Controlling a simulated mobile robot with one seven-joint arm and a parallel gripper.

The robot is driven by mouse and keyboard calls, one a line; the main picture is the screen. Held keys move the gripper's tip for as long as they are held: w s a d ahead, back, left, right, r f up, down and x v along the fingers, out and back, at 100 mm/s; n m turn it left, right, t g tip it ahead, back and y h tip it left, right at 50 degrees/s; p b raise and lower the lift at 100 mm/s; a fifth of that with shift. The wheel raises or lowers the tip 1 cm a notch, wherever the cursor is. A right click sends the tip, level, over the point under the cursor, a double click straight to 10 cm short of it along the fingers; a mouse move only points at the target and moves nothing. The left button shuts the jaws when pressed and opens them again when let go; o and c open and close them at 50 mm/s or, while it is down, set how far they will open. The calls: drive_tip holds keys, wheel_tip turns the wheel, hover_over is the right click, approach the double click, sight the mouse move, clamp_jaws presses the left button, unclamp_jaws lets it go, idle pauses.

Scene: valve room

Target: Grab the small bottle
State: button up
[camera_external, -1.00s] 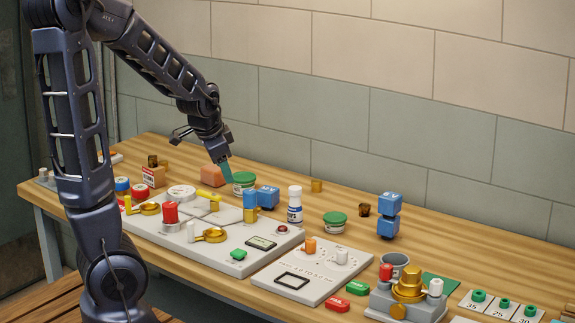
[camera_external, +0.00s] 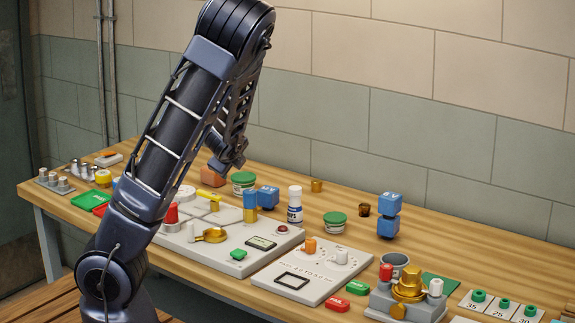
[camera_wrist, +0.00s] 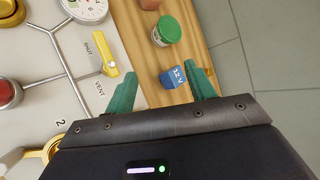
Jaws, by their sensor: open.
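The small bottle (camera_external: 295,205), white with a blue label and a pale cap, stands upright on the wooden bench just behind the grey panel. It does not show in the wrist view. My gripper (camera_wrist: 162,88) is open, with its two teal fingers apart and nothing held. A blue 12 V block (camera_wrist: 173,78) shows between and beyond the fingers. In the external view my arm hides the fingers; my wrist is left of the bottle, above the orange block (camera_external: 213,173) and the green-lidded jar (camera_external: 243,183).
Blue blocks (camera_external: 267,197) stand close left of the bottle, and a second green-lidded jar (camera_external: 335,222) stands to its right. The grey panel (camera_external: 262,258) with a yellow valve handle (camera_wrist: 98,66) lies in front.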

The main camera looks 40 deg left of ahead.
drive_tip(key=w+d+r+m+t+h, duration=0.15)
drive_tip(key=d+r+m+t, duration=0.25)
drive_tip(key=d+r+m, duration=0.55)
drive_tip(key=w+d+r+m+t, duration=0.2)
drive_tip(key=d+r+m+t, duration=0.35)
drive_tip(key=r, duration=0.65)
approach(297, 188)
drive_tip(key=shift+g, duration=0.35)
drive_tip(key=x, duration=0.4)
drive_tip(key=shift+a+r, duration=0.25)
drive_tip(key=shift+f, duration=0.35)
drive_tip(key=shift+w+a, duration=0.1)
drive_tip(key=shift+w, duration=0.25)
drive_tip(key=shift+x, duration=3.35)
clamp_jaws()
